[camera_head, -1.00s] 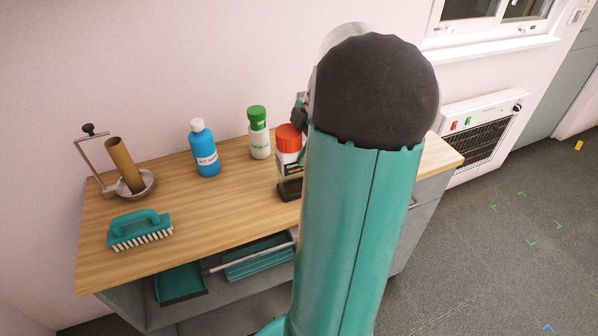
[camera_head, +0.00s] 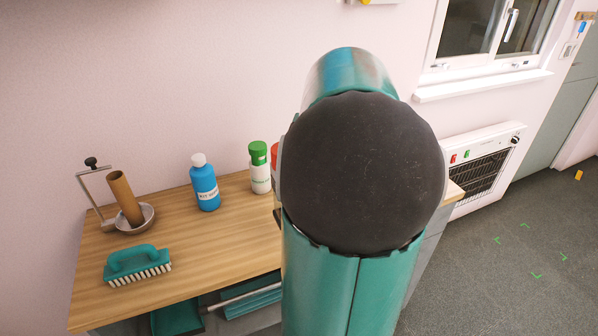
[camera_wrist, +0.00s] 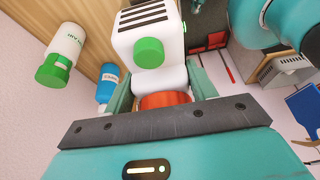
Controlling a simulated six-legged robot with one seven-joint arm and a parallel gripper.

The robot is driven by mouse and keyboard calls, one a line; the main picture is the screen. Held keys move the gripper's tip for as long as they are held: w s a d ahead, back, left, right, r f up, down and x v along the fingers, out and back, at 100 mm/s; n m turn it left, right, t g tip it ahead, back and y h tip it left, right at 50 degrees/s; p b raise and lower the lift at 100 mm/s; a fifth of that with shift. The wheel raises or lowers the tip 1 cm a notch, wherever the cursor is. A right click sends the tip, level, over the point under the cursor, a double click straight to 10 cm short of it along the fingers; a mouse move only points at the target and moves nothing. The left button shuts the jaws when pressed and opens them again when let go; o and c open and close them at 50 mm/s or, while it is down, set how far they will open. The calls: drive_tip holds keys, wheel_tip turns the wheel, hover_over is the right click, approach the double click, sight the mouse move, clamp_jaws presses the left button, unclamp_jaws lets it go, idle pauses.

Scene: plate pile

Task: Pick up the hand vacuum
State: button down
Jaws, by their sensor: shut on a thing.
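The hand vacuum (camera_wrist: 170,38) appears in the wrist view as a white body with black slots, a round green button and an orange-red part near my palm. My gripper (camera_wrist: 160,82) has a finger on each side of its narrow white part and is shut on it. In the head view my arm hides my gripper and nearly all of the hand vacuum; only a sliver of its red part (camera_head: 274,154) shows left of the arm. I cannot see its lower end clearly against the worktop.
On the wooden worktop (camera_head: 225,235) stand a green-capped white bottle (camera_head: 260,172), a blue bottle (camera_head: 205,188), a metal holder with a brown tube (camera_head: 125,198) and a teal brush (camera_head: 136,264). A wall heater (camera_head: 484,165) is at right. Floor is open there.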

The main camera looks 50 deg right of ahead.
drive_tip(key=s+a+r, duration=0.5)
drive_tip(key=a, duration=0.3)
drive_tip(key=shift+a, duration=0.3)
drive_tip(key=shift+r, duration=0.1)
drive_tip(key=c, duration=1.1)
unclamp_jaws()
drive_tip(key=c, duration=0.3)
drive_tip(key=shift+c, duration=0.2)
